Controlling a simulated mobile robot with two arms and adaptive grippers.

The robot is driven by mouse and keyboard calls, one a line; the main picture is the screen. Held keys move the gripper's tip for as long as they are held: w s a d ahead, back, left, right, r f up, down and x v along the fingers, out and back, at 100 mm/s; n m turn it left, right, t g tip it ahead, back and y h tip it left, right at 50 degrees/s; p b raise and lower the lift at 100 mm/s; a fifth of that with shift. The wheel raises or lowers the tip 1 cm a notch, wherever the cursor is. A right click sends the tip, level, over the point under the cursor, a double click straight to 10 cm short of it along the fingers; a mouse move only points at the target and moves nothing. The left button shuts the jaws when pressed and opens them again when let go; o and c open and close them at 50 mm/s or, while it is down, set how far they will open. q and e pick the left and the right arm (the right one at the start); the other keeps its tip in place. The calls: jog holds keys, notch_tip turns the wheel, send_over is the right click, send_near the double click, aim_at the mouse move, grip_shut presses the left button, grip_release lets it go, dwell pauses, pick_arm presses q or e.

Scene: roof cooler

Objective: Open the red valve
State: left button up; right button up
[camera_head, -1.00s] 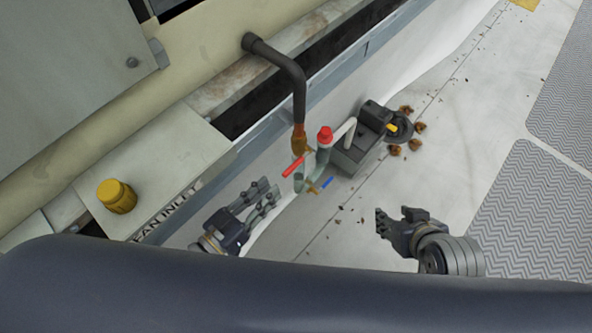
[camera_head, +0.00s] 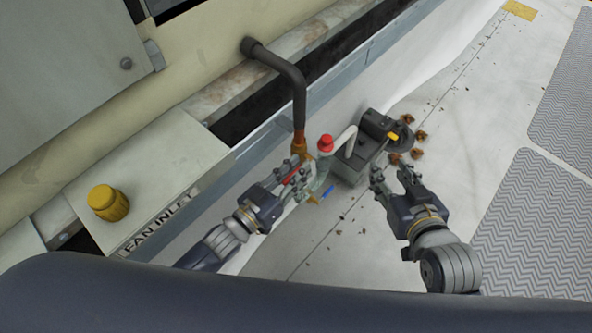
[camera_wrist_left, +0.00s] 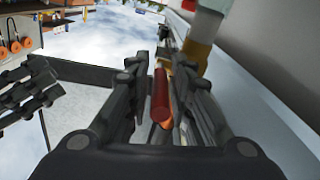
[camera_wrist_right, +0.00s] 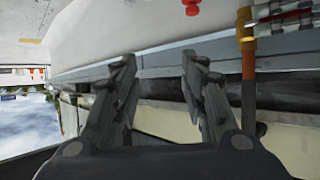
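The red valve handle (camera_head: 291,175) sits on the copper and green pipe fitting below a dark elbow pipe (camera_head: 296,90). In the left wrist view the red handle (camera_wrist_left: 160,96) lies lengthwise between the fingers of my left gripper (camera_wrist_left: 160,85). A gap shows between the handle and at least the left finger. My left gripper (camera_head: 293,180) is at the valve in the head view, its fingers partly covering the handle. My right gripper (camera_head: 390,172) is open and empty, to the right of the valve, beside the pump. It also shows open in the right wrist view (camera_wrist_right: 157,75).
A yellow cap (camera_head: 108,202) is on the ledge at left.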

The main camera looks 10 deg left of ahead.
pick_arm(q)
jog(key=shift+c, duration=0.6)
grip_shut()
